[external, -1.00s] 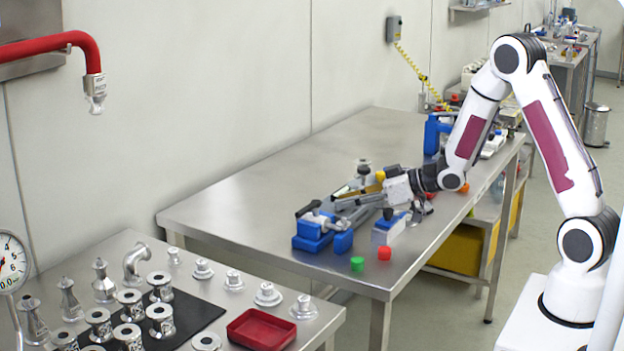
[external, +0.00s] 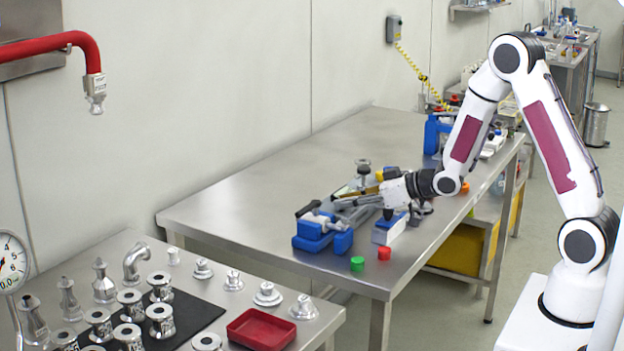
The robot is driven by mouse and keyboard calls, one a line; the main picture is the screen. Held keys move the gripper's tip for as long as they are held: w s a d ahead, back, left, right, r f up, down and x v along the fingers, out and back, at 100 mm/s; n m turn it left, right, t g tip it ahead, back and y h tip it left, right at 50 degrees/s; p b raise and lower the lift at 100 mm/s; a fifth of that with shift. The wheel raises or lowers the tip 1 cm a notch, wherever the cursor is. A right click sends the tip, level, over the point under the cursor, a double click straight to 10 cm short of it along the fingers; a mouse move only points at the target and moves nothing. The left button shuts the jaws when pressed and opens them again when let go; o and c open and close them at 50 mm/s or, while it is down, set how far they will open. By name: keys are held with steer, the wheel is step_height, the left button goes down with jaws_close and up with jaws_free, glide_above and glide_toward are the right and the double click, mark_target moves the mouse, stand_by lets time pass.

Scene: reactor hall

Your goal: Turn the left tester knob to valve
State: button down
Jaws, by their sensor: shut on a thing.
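The left tester (external: 313,243) is a blue block device near the front left of the steel table, with grey and black parts on top. My gripper (external: 338,210) reaches in low from the right, its grey fingers pointing left over the top of this tester. The fingers are shut at its knob, which they largely hide. The knob's pointer and markings are too small to read. A second device, white with a blue top (external: 391,228), stands just right of the fingers, partly under them.
A green cap (external: 357,264) and a red cap (external: 384,253) lie near the table's front edge. A dark upright fitting (external: 363,170) stands behind my fingers. A blue holder (external: 433,133) is farther back. The left part of the table (external: 235,205) is clear.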

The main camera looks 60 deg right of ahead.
steer(key=shift+a+m+h, duration=0.25)
steer(key=shift+m+h, duration=0.7)
steer(key=shift+h, duration=0.15)
steer(key=shift+a+m+h, duration=0.2)
steer(key=shift+m+h, duration=0.75)
steer(key=shift+h, duration=0.15)
steer(key=shift+w+a+m+g+h, duration=0.15)
steer(key=shift+m+g+h, duration=0.15)
steer(key=shift+m+h, duration=0.55)
steer(key=shift+s+a+m+g+h, duration=0.1)
steer(key=shift+m+g+h, duration=0.2)
steer(key=shift+m+h, duration=0.55)
steer(key=shift+w+a+m+g+h, duration=0.1)
steer(key=shift+w+m+g+h, duration=0.05)
steer(key=shift+m+g+h, duration=0.6)
steer(key=shift+w+a+m+g+h, duration=0.1)
steer(key=shift+m+g+h, duration=0.45)
steer(key=shift+m+h, duration=0.45)
steer(key=shift+w+a+m+g+h, duration=0.1)
steer(key=shift+w+m+g+h, duration=0.05)
steer(key=shift+m+g+h, duration=1)
steer(key=shift+m+g, duration=0.25)
steer(key=shift+m, duration=0.15)
steer(key=c, duration=2.1)
jaws_free()
